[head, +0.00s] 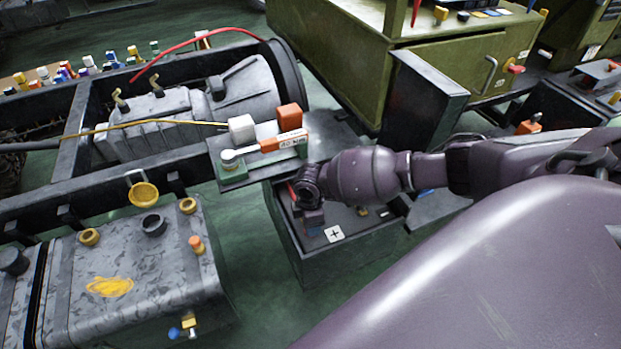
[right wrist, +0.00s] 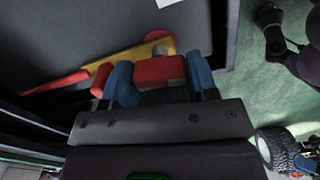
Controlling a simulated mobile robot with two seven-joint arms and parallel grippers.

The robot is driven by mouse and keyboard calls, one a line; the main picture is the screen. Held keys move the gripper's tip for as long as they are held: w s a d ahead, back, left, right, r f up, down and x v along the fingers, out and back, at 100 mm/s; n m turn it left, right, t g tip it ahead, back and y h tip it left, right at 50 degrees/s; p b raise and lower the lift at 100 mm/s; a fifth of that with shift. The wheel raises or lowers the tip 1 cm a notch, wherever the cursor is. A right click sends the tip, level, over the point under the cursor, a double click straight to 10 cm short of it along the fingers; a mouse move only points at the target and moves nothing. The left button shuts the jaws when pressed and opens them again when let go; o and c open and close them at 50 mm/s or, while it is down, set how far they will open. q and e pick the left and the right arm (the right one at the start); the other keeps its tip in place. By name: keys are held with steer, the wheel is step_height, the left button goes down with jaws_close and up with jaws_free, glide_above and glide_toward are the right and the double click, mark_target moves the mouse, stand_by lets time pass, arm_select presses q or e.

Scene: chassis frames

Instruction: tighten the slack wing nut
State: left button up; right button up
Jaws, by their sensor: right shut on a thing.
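In the right wrist view, my right gripper (right wrist: 160,85) has its two blue fingertips closed on a red block-like piece (right wrist: 158,71), which looks like the wing nut. A bit of red also shows outside the left fingertip. Just behind it lies a yellow piece (right wrist: 140,57) with red ends, on a dark flat top. In the head view, my right gripper (head: 308,217) points down over the dark box (head: 300,258) that bears a white plus label (head: 334,234). The wing nut is mostly hidden there by my wrist. My left gripper is not in view.
A shelf with a white-and-orange tool (head: 268,145), a white block (head: 241,128) and an orange block (head: 289,117) stands close behind my right wrist. A grey tank (head: 140,285) with several caps is at left. An olive cabinet (head: 440,75) stands behind. Green floor lies between.

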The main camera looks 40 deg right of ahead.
steer(key=shift+r+m+p, duration=0.25)
steer(key=shift+m+p, duration=0.55)
steer(key=shift+m, duration=0.3)
steer(key=m+p, duration=0.3)
steer(key=m, duration=0.1)
steer(key=shift+m+p, duration=0.35)
steer(key=shift+m, duration=0.35)
steer(key=m+p, duration=0.2)
steer(key=m, duration=0.2)
steer(key=shift+f+p, duration=0.1)
steer(key=shift+p, duration=0.2)
steer(key=shift+f+m+p, duration=0.1)
steer(key=shift+m+p, duration=0.3)
steer(key=shift+m, duration=0.4)
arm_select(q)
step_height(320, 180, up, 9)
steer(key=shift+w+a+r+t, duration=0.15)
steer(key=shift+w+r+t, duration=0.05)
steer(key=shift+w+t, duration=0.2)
arm_select(e)
steer(key=shift+m, duration=0.3)
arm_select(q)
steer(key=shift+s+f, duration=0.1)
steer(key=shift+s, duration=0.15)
